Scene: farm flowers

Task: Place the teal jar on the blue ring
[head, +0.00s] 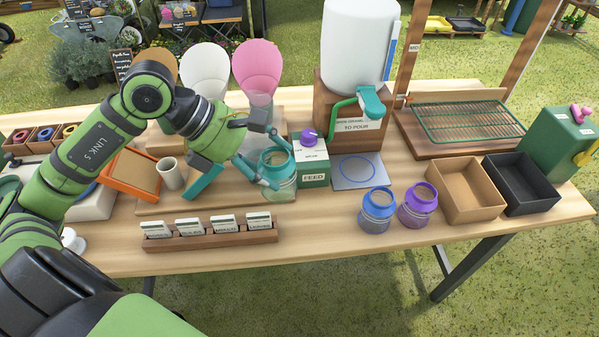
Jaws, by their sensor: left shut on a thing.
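The teal jar (281,184), clear with a teal collar, is in my left gripper (272,166) near the middle of the table. The gripper's fingers are shut around its collar. I cannot tell whether the jar touches the table or hangs just above it. The blue ring (357,182) is drawn on a pale square plate to the right of the jar, below the green spout of the white dispenser (358,45). The ring is empty. The green feed box (312,163) stands between the jar and the ring. My right gripper is not in view.
A blue-collared jar (377,211) and a purple-collared jar (417,206) stand in front of the plate. A cardboard bin (467,192) and a black bin (521,187) are to the right. A seed packet rack (210,236) lies at the front.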

